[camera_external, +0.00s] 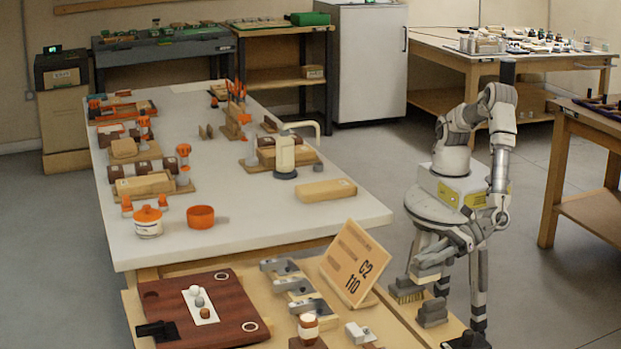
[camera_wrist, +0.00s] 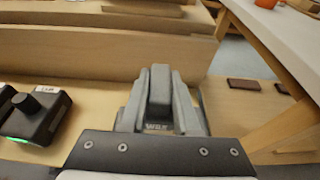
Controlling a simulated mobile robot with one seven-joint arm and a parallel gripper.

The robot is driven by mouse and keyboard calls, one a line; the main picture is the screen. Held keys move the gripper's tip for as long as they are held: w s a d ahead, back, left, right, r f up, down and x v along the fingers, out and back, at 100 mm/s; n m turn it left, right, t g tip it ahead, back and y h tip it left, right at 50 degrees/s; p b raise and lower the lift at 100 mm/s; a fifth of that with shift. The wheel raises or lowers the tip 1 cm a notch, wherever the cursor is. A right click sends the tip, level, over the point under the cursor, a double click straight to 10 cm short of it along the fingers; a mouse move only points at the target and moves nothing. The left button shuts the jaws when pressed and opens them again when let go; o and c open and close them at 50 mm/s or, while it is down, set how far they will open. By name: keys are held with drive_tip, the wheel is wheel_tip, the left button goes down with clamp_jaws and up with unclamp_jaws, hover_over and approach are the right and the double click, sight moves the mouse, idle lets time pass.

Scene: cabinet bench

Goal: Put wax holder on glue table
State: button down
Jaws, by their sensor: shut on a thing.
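My gripper (camera_wrist: 160,108) is shut on the wax holder (camera_wrist: 157,128), a grey block marked "WAX" in the wrist view. A dark grey upright part rises at its middle, between the lighter grey sides. In the external view my gripper (camera_external: 428,266) is low beside the front bench, near its right end. The wax holder is too small to tell apart there. A long white-topped table (camera_external: 345,213) stands behind that bench. It bears an orange-lidded jar (camera_external: 148,222) and an orange pot (camera_external: 201,217). I cannot read a glue label on any table.
Grey blocks (camera_external: 432,313) and a brush (camera_external: 406,291) sit on the front bench near my gripper. A leaning "C2 110" board (camera_external: 354,263) stands to their left. The wrist view shows a black knobbed device (camera_wrist: 36,115) at left and wooden boards (camera_wrist: 110,52) ahead.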

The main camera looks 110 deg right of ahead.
sight(427, 256)
wheel_tip(427, 256, up, 23)
drive_tip(key=w+d+f+m+g+h, duration=0.1)
drive_tip(key=w+d+m+h, duration=0.15)
drive_tip(key=w+d, duration=0.9)
drive_tip(key=w+d+m+h, duration=0.25)
drive_tip(key=w+d, duration=0.65)
drive_tip(key=d, duration=0.5)
drive_tip(key=w+d+m+g+h, duration=0.2)
drive_tip(key=d+h, duration=0.1)
drive_tip(key=d, duration=1.3)
drive_tip(key=w+d+m+g+h, duration=0.1)
drive_tip(key=w+d+m+h, duration=0.1)
drive_tip(key=d, duration=1.5)
drive_tip(key=shift+w+a+f+b, duration=0.35)
drive_tip(key=shift+w+a+f, duration=0.65)
drive_tip(key=shift+a+f, duration=1.25)
drive_tip(key=shift+w+a+f+b, duration=0.3)
drive_tip(key=shift+w+a+f, duration=0.95)
drive_tip(key=shift+f, duration=1.75)
drive_tip(key=shift+w+a+f+b, duration=0.35)
drive_tip(key=shift+w+a+f, duration=0.45)
drive_tip(key=shift+a+f, duration=1.55)
drive_tip(key=shift+d+f, duration=0.35)
drive_tip(key=shift+f, duration=0.05)
